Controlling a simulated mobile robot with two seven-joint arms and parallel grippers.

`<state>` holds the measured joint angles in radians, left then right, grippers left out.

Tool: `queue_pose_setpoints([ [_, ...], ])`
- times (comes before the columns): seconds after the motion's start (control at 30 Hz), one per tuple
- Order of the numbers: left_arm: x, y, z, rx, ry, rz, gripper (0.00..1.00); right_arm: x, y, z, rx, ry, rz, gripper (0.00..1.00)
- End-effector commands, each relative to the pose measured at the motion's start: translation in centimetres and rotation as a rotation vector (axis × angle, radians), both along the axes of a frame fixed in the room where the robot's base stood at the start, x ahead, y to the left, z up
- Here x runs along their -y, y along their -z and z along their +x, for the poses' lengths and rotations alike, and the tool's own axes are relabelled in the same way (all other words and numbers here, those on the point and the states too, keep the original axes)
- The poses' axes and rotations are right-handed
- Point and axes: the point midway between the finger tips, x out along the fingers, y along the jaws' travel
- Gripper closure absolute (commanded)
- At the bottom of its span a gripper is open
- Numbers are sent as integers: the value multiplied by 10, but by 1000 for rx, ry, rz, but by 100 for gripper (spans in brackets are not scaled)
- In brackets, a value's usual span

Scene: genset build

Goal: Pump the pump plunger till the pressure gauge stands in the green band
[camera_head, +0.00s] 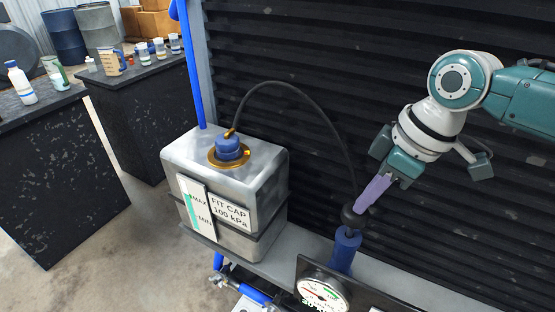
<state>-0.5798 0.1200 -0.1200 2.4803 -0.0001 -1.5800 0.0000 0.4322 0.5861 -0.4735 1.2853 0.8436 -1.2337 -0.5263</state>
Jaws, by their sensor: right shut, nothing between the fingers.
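The pump is a blue upright cylinder (344,254) at the lower middle right. The pump plunger has a dark round knob (351,216) and stands just above the cylinder. My right gripper (363,208) points down at the knob from the upper right. Its lilac fingers are shut with nothing between them, and the tips are at the knob; I cannot tell whether they touch it. The pressure gauge (322,295) has a white face with red and green marks and is cut by the lower picture edge. Its needle cannot be read. My left gripper is out of view.
A grey metal tank (262,200) with a blue cap stands left of the pump. A black hose (318,103) arches from the cap towards the pump. A dark ribbed wall (450,255) is behind. Dark benches with bottles (22,84) stand at left.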

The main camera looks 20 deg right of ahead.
Motion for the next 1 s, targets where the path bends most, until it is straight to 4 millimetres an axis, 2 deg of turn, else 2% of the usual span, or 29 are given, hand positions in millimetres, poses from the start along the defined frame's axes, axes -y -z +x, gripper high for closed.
queue_pose_setpoints([
  [0.57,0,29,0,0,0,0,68,0,37,0,0,-1,0,100],
  [0.77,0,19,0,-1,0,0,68,0,27,0,0,-1,0,100],
  [1.0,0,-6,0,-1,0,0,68,0,4,0,-1,0,-1,100],
])
